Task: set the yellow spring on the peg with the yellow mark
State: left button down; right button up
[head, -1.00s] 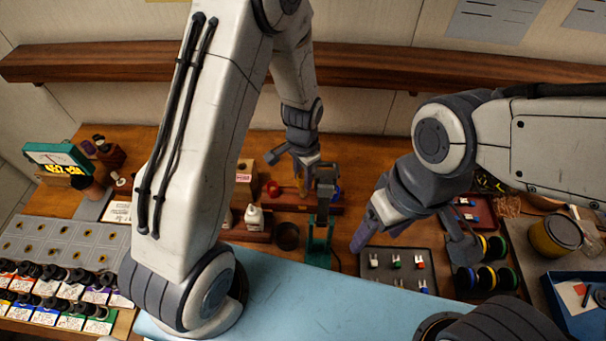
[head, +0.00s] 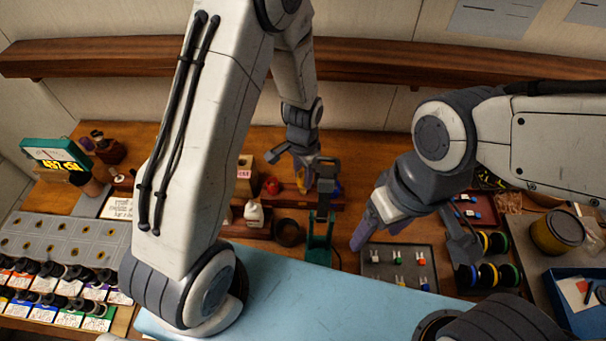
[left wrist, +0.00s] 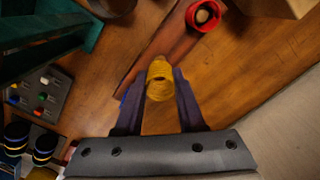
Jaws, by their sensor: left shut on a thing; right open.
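The yellow spring (left wrist: 160,80) is a coil between the two fingertips of my left gripper (left wrist: 155,84), which is shut on it. In the left wrist view the spring is over the wooden strip (left wrist: 184,42), and I cannot tell whether it is around a peg. The peg with the yellow mark is not visible. A red ring or spring (left wrist: 203,15) sits around a peg further along the strip. In the head view my left gripper (head: 303,182) is at the back of the table, partly hidden. My right gripper (head: 412,250) is open and empty near the grey tray.
A green stand (head: 320,240) is in front of the strip. The grey tray (head: 382,274) holds several small coloured parts. Striped spools (head: 490,275) and a yellow tin (head: 556,234) are at the right. The blue mat (head: 290,290) is largely clear.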

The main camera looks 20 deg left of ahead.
pick_arm(q)
jog(key=shift+f, duration=0.15)
jog(key=shift+f+b, duration=1.55)
jog(key=shift+f, duration=0.3)
jog(key=shift+c, duration=2.2)
grip_release()
